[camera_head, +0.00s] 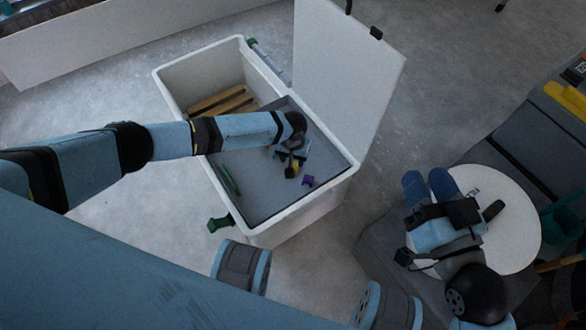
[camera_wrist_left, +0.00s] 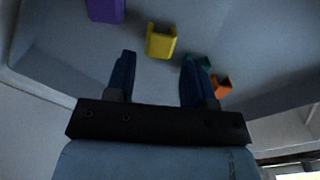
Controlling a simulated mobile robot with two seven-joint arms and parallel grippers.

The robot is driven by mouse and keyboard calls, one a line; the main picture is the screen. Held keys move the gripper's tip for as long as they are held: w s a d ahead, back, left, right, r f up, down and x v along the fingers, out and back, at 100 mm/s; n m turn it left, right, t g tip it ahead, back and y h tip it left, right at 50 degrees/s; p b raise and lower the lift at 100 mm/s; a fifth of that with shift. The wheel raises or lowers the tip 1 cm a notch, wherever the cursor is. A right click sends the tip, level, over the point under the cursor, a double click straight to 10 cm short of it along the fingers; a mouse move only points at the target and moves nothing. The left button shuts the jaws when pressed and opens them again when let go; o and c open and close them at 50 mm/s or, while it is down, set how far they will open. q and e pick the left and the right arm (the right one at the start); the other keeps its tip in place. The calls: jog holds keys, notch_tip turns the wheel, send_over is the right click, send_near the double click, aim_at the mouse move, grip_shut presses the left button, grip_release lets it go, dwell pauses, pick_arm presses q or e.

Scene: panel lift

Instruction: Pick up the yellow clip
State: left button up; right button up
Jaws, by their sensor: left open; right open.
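The yellow clip (camera_wrist_left: 160,42) lies on the grey panel (camera_head: 262,192) inside the white bin. In the left wrist view it is ahead of my left gripper (camera_wrist_left: 159,74), roughly between the two blue fingers and apart from them. In the head view the clip (camera_head: 295,166) is partly covered by that gripper, which reaches in from the left. My left gripper is open and empty. My right gripper (camera_head: 428,182) is open and empty, over the white round top at the right.
A purple clip (camera_wrist_left: 105,9), a teal clip (camera_wrist_left: 197,63) and an orange clip (camera_wrist_left: 221,84) lie close by. A long green piece (camera_head: 229,180) lies left on the panel. The bin's walls (camera_head: 258,231) surround it; its white lid (camera_head: 345,70) stands open behind. Wooden slats (camera_head: 222,100) show beside the panel.

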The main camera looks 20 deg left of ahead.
pick_arm(q)
notch_tip(320, 180, down, 4)
jog(key=b, duration=0.3)
jog(key=shift+w+f, duration=0.15)
jog(key=shift+f, duration=0.1)
jog(key=shift+f+b, duration=0.3)
jog(key=shift+f, duration=0.15)
pick_arm(e)
jog(key=f, duration=0.1)
jog(key=f+g, duration=0.1)
jog(key=f+n, duration=0.1)
jog(key=f, duration=0.1)
jog(key=shift+w, duration=0.25)
jog(key=shift+r, duration=0.1)
pick_arm(q)
jog(key=c, duration=0.6)
